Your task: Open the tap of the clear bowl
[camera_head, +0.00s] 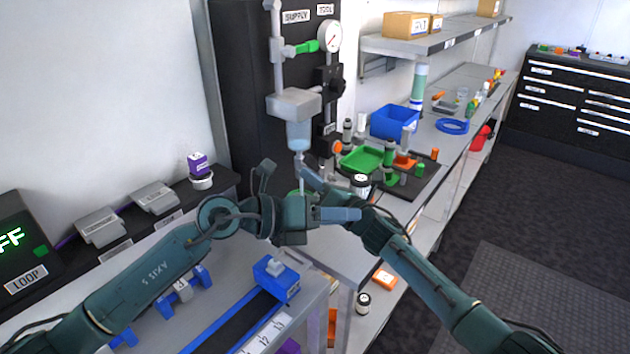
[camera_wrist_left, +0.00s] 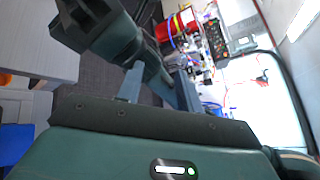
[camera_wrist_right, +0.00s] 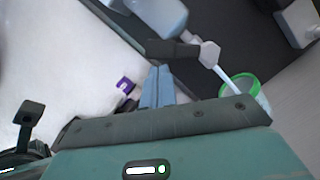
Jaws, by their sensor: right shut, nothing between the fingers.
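The clear bowl (camera_head: 299,136) hangs under a grey housing on the dark supply panel; part of it shows at the top of the right wrist view (camera_wrist_right: 162,14). In that view its tap has a dark lever (camera_wrist_right: 172,49), a grey hex end and a pale tube running down to a green-rimmed vessel (camera_wrist_right: 240,88). My right gripper (camera_head: 303,167) is shut and empty, its fingertips (camera_wrist_right: 158,68) close to the lever; I cannot tell whether they touch. My left gripper (camera_head: 355,214) points right, below the bowl, with its fingers (camera_wrist_left: 160,72) apart and part of my right arm showing between them.
A bench with a green tray (camera_head: 362,158), a blue bin (camera_head: 394,122) and small fittings stands to the right. A jar with a black lid (camera_head: 360,184) stands near its front corner. My two arms cross closely before the panel, leaving little room. A gauge (camera_head: 328,37) is above.

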